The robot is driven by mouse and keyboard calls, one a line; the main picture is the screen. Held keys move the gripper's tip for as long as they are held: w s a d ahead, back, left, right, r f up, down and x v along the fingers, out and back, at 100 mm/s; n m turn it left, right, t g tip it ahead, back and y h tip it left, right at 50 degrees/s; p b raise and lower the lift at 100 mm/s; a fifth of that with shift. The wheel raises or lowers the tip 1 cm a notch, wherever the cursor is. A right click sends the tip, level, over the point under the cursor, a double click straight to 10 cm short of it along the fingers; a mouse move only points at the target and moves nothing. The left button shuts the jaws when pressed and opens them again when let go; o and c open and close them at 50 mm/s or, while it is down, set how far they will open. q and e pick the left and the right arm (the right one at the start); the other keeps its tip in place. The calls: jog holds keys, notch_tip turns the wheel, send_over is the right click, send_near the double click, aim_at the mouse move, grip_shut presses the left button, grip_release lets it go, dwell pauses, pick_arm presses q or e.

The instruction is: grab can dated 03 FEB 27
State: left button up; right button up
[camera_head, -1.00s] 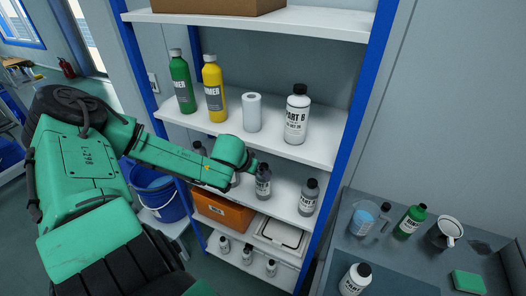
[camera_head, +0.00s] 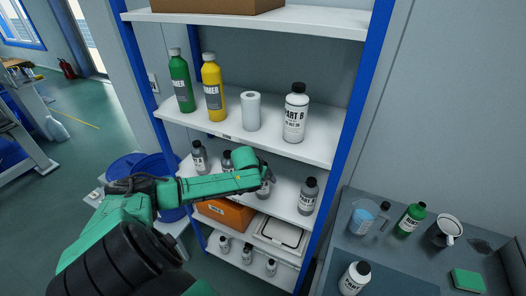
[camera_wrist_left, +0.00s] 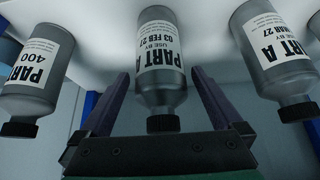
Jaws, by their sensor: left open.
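In the left wrist view, which shows things upside down, a grey can with a black cap (camera_wrist_left: 162,70) has a white label reading PART A and 03 FEB 27. It is between the two fingers of my left gripper (camera_wrist_left: 158,74), which is open, with a gap visible on both sides. In the head view my left arm's end is at the shelf with the grey cans, and its fingers are hidden. A grey can (camera_head: 264,189) shows partly below it, probably the same can. My right gripper is not in view.
Neighbouring grey cans stand left (camera_wrist_left: 38,75) and right (camera_wrist_left: 275,55) in the wrist view; the right one reads MAR 27. The shelf above holds green (camera_head: 181,82) and yellow bottles (camera_head: 214,90), a paper roll (camera_head: 251,112) and a PART B bottle (camera_head: 295,115). A blue post (camera_head: 350,120) borders the right.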

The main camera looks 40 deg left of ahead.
pick_arm(q)
jog(key=shift+x, duration=1.15)
jog(key=shift+s+r, duration=0.1)
jog(key=c, duration=1.4)
grip_shut()
